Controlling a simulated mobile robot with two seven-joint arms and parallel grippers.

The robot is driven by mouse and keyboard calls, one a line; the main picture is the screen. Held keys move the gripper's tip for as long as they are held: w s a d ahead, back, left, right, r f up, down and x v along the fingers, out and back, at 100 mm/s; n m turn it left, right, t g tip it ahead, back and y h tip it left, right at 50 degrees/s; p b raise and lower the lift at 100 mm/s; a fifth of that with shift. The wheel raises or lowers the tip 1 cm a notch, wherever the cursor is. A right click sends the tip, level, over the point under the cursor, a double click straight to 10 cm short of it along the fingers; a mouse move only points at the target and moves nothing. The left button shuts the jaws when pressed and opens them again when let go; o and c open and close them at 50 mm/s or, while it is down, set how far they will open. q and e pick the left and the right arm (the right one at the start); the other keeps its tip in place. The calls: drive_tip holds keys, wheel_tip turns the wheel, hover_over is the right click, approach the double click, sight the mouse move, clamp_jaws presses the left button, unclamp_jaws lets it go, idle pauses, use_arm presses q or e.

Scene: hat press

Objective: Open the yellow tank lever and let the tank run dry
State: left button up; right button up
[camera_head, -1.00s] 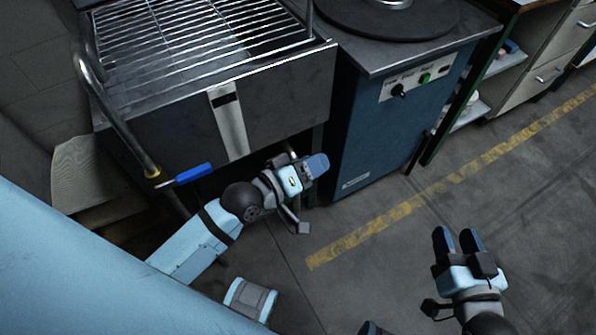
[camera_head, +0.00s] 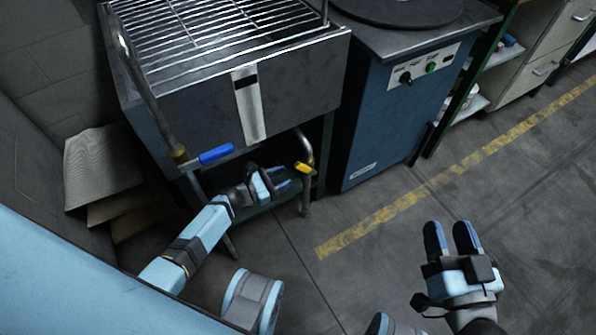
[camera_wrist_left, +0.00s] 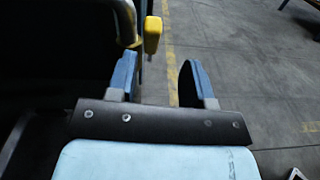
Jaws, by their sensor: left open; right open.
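The yellow lever (camera_head: 303,168) sits on a metal pipe under the right front of the steel tank (camera_head: 290,90). In the left wrist view the yellow lever (camera_wrist_left: 152,35) hangs just beyond my left finger, slightly left of the gap between the fingers. My left gripper (camera_head: 283,180) is open and empty, beneath the tank and just left of the lever; its fingers also show in the left wrist view (camera_wrist_left: 160,80). They appear apart from the lever. My right gripper (camera_head: 450,236) is open and empty over the floor at the right. The tank's water level cannot be seen.
A blue lever (camera_head: 216,154) is on a pipe at the tank's left front. A blue cabinet (camera_head: 385,130) with knobs stands right of the tank. Cardboard sheets (camera_head: 100,170) lean at the left wall. The floor (camera_head: 400,260) at the right is clear.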

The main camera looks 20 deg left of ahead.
sight(302, 167)
use_arm(q)
drive_tip(key=shift+n+t, duration=0.4)
drive_tip(key=shift+n, duration=0.2)
drive_tip(key=x, duration=0.2)
drive_tip(key=b+x, duration=0.1)
drive_tip(key=x, duration=0.3)
drive_tip(key=shift+w+a+f+b, duration=0.25)
drive_tip(key=shift+w+a+b, duration=0.05)
drive_tip(key=shift+a, duration=0.05)
drive_tip(key=shift+w+d, duration=0.4)
drive_tip(key=shift+w, duration=0.1)
drive_tip(key=shift+r, duration=0.1)
use_arm(e)
drive_tip(key=r, duration=0.1)
drive_tip(key=r+t+y, duration=0.1)
drive_tip(key=a+r, duration=0.1)
drive_tip(key=shift+s, duration=0.25)
